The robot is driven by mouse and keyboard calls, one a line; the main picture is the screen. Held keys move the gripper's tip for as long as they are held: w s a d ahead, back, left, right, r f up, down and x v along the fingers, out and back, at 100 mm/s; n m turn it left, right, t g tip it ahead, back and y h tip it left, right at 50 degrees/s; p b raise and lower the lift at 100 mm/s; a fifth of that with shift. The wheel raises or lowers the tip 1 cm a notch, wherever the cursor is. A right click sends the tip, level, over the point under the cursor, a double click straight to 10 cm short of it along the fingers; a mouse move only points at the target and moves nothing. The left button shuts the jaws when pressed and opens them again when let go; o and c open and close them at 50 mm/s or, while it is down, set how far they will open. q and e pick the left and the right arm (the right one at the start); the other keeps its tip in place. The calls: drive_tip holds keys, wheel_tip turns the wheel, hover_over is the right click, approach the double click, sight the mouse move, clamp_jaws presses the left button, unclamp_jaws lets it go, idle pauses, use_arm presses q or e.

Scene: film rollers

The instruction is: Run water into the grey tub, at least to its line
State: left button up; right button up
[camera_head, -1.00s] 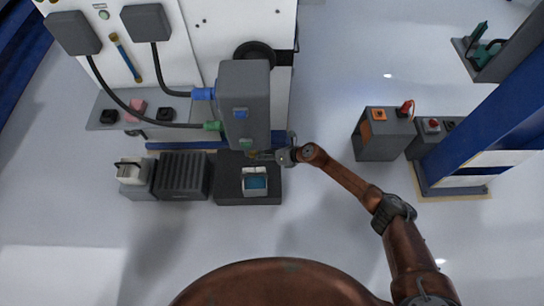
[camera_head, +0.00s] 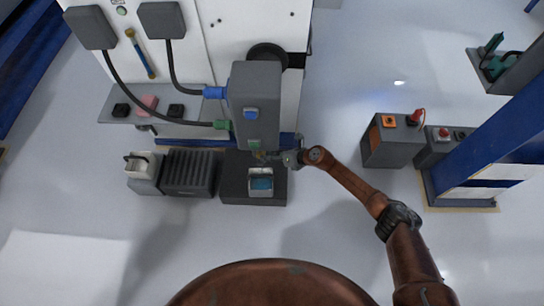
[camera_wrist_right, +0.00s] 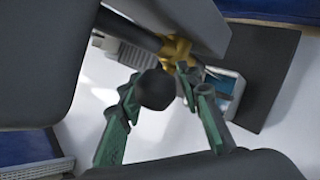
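The grey tub (camera_head: 261,176) stands on a dark flat stand below the tall grey housing, and a blue, water-like surface shows inside it. Its line is too small to make out. In the right wrist view the tub (camera_wrist_right: 222,88) is partly hidden by a finger. A yellow tap-like fitting (camera_wrist_right: 177,50) sits under the housing, with a black round knob (camera_wrist_right: 155,89) near it. My right gripper (camera_wrist_right: 162,80) has its green fingers apart on either side of the knob; a small gap shows on the right. In the head view my right gripper (camera_head: 290,157) is beside the housing's lower end. My left gripper is out of view.
The grey housing (camera_head: 255,105) rises close above the tub, with blue and green hose connectors at its left. A ribbed dark box (camera_head: 190,174) stands left of the stand (camera_head: 238,192). A grey box (camera_head: 388,150) and blue post are at right. Floor between is clear.

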drive_tip(key=v, duration=1.2)
drive_tip(key=shift+r, duration=0.1)
